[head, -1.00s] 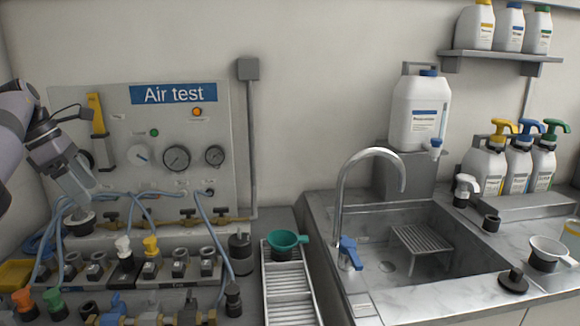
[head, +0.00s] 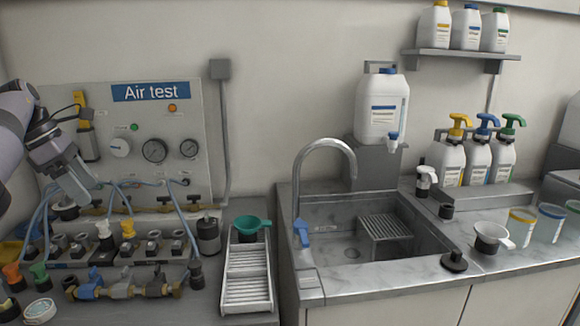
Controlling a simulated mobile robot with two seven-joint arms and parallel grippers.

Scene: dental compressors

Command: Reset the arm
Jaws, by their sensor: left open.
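My left arm comes in from the left edge of the head view. Its gripper (head: 72,188) is open and points down in front of the lower left of the air test panel (head: 150,128). The fingers are close to a dark round fitting (head: 66,211) below them; I cannot tell whether they touch it. I see nothing held in the gripper. My right arm and gripper are not in view.
Blue hoses and a row of valves crowd the bench below the gripper. A sink (head: 412,211) with a tall faucet (head: 327,146) lies to the right, with bottles and cups beyond.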

